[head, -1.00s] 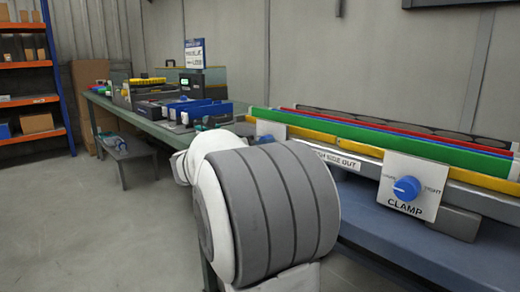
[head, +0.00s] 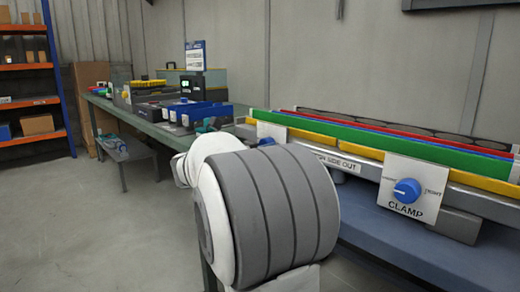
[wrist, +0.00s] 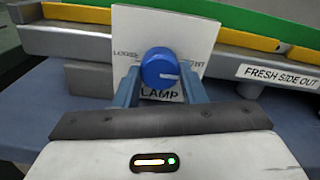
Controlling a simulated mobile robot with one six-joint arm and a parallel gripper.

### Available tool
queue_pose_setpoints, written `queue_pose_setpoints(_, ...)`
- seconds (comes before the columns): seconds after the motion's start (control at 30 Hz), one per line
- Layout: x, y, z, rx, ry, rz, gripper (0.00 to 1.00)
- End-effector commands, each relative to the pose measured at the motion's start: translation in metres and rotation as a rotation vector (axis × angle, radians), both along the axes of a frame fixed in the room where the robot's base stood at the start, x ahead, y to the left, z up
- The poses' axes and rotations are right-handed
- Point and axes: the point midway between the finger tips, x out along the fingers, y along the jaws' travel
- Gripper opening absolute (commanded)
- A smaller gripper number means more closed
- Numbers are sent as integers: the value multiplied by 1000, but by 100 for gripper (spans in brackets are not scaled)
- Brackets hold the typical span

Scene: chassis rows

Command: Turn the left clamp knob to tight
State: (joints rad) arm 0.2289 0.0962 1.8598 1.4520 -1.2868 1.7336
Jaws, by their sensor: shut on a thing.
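The left clamp knob (wrist: 160,69) is a round blue knob on a white plate (wrist: 190,25) in the wrist view. Its white pointer line points right, toward the partly hidden TIGHT label; LOOSE is printed on the left. My gripper (wrist: 160,92) is shut on this knob, with one blue-grey finger on each side of it. The fingers cover part of the word CLAMP. In the head view the left knob (head: 266,142) shows only as a bit of blue behind my arm, and my gripper is hidden there.
A second clamp knob (head: 407,191) sits on its own white plate farther right on the same fixture. A "FRESH SIDE OUT" label (wrist: 278,76) lies between the plates. Green (head: 400,140) and yellow strips run along the fixture. Open floor (head: 90,220) lies to the left.

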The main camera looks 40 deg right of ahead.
Motion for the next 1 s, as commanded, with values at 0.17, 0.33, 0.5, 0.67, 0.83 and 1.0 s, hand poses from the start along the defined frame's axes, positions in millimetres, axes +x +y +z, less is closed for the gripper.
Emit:
queue_pose_setpoints(0.17, 0, 0, -2, 2, 3, -2, 44)
queue_pose_setpoints(0.33, 0, 0, -1, 2, 2, 0, 58)
queue_pose_setpoints(0.5, 0, 0, -1, 1, 2, 0, 59)
queue_pose_setpoints(0.67, 0, 6, 1, 1, 2, 1, 59)
queue_pose_setpoints(0.83, -2, 33, 2, 1, 4, 5, 59)
queue_pose_setpoints(1.0, -4, 61, 1, 2, 3, 4, 59)
